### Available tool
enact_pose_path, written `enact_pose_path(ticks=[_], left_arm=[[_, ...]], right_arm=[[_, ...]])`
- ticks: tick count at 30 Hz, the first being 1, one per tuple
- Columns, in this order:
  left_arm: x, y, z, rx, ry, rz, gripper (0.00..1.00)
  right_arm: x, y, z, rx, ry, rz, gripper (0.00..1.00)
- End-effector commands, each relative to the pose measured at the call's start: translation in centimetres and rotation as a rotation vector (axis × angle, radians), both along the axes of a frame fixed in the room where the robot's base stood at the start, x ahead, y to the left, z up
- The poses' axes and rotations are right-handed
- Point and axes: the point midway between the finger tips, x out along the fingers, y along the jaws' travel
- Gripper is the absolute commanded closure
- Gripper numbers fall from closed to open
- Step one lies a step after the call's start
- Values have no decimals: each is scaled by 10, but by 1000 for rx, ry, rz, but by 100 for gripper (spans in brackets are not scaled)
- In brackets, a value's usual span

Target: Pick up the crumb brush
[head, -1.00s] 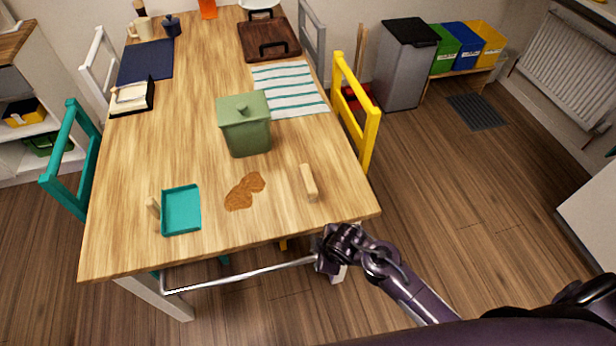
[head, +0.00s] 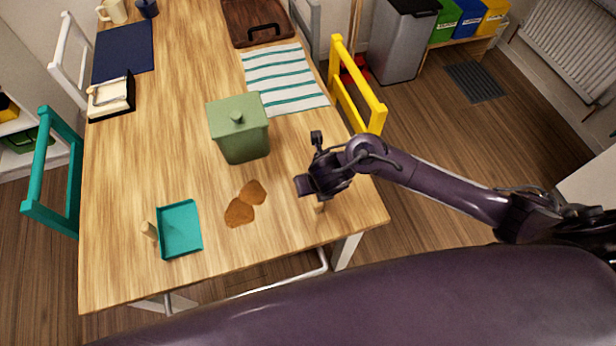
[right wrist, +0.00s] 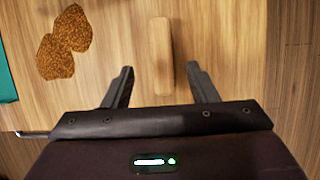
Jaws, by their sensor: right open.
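The crumb brush (right wrist: 160,55) shows in the right wrist view as a pale wooden bar, lying lengthwise just ahead of my right gripper (right wrist: 163,85). The two fingers are open and apart, and the near end of the brush lies in line with the gap between them. In the head view, my right gripper (head: 310,183) is over the near right part of the table and hides most of the brush; only a bit of its near end (head: 319,207) shows below. I cannot tell the fingers' height above the table. My left gripper is not in view.
Brown crumbs (head: 245,204) lie left of the gripper. Further left is a teal dustpan (head: 180,230) with a wooden handle. A green lidded canister (head: 240,128) stands behind the crumbs, near a striped towel (head: 285,79). A yellow chair (head: 358,90) is at the right edge.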

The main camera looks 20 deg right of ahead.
Motion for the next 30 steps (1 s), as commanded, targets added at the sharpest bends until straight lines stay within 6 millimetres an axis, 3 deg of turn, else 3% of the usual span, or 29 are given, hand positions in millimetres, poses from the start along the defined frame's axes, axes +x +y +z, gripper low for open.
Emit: enact_pose_path(ticks=[13,18,24,30], left_arm=[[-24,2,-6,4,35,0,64],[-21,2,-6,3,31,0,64],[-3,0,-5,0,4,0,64],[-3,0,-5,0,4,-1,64]], right_arm=[[17,-2,-48,-13,5,15,47],[25,-1,-67,-12,4,16,47],[26,-1,-70,-10,2,16,47],[26,-1,-70,-11,2,15,47]])
